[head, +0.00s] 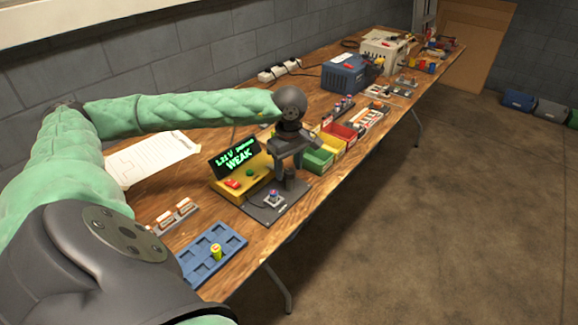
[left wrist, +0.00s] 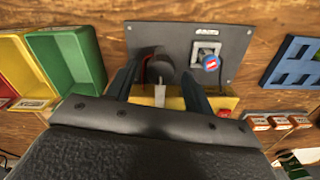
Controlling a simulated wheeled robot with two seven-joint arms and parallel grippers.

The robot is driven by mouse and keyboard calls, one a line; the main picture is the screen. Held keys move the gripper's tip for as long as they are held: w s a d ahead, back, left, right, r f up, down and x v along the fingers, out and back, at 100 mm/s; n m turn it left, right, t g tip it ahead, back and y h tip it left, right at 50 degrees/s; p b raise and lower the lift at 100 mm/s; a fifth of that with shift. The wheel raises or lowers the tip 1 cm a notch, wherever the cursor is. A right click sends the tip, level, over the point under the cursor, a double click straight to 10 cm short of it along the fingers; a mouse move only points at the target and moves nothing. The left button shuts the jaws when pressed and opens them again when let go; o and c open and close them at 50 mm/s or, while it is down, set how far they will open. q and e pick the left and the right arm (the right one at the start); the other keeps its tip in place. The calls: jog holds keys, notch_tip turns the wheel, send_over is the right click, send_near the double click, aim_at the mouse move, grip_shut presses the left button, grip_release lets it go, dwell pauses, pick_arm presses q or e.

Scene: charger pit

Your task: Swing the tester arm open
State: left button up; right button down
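The tester has a yellow housing (head: 230,190) and a dark plate (head: 262,214). Its screen (head: 235,158) shows green text with "1.21 V" and "WEAK". A battery (head: 273,195) stands in the cradle on the plate; its red and blue top shows in the left wrist view (left wrist: 210,62). The dark tester arm (head: 290,182) rises beside the cradle, its upper part partly hidden by my gripper. My left gripper (head: 293,160) is above it. In the left wrist view my left gripper (left wrist: 160,78) is open, fingers either side of the arm's dark round top (left wrist: 159,66). My right gripper is out of view.
A blue tray (head: 185,262) holds one yellow battery (head: 216,252). A small rack (head: 172,215) and paper (head: 150,160) lie left of the tester. Green (head: 318,160), yellow and red bins stand close on its right. Blue and white machines stand farther back.

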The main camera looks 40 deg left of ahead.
aim_at(289, 170)
pick_arm(q)
notch_tip(289, 170, up, 7)
jog(key=shift+b, duration=0.3)
jog(key=shift+r, duration=0.4)
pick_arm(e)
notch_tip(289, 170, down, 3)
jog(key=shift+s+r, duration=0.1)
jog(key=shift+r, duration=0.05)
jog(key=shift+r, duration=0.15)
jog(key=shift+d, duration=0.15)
